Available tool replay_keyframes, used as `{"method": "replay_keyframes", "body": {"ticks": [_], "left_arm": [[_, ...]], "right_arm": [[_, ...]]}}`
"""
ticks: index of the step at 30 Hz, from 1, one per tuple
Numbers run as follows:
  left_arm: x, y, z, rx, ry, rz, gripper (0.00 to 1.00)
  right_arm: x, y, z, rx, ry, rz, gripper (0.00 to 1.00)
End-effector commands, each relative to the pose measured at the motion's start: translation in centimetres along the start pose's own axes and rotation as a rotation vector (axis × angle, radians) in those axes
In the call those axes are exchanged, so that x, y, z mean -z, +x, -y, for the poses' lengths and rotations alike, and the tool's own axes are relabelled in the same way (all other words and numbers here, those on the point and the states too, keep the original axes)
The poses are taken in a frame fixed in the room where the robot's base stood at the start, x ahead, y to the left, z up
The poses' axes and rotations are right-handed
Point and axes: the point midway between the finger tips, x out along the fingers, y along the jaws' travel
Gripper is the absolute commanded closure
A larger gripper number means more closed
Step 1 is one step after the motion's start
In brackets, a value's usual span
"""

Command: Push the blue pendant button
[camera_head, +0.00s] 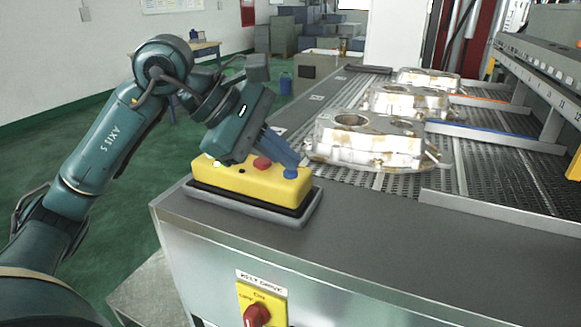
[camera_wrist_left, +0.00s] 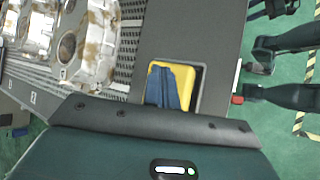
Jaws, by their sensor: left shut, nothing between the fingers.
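The yellow pendant (camera_head: 235,184) lies in a grey tray (camera_head: 265,211) on the near left corner of the conveyor's metal top. Its blue button (camera_head: 291,174) is at the right end, and a red button (camera_head: 262,163) and a white button (camera_head: 217,163) are to its left. My left gripper (camera_head: 292,163) is shut and empty, its blue fingers slanting down with the tips right at the blue button. I cannot tell whether they touch it. In the left wrist view the fingers (camera_wrist_left: 170,88) cover part of the pendant (camera_wrist_left: 187,68) and hide the button.
Several aluminium castings (camera_head: 368,143) sit on the conveyor to the right, behind the pendant. A yellow switch plate with a red knob (camera_head: 257,315) is on the conveyor's front face. The metal top right of the pendant (camera_head: 375,228) is clear.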

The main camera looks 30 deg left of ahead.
Motion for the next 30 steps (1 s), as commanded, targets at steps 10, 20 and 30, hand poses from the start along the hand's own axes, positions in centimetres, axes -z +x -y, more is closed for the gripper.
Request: {"method": "replay_keyframes", "body": {"ticks": [10,20,30], "left_arm": [[-0.7,-1.0,-0.8,0.001,-0.001,-0.001,1.0],[-0.9,-1.3,-0.9,-0.001,0.0,0.0,1.0],[-2.6,-3.6,-2.7,-0.001,0.0,0.0,1.0]], "right_arm": [[1.1,-0.5,0.2,-0.001,0.006,-0.002,0.64],[1.4,-0.7,0.3,-0.001,0.012,-0.003,0.64],[3.8,-2.0,0.5,-0.001,0.012,-0.003,0.64]]}}
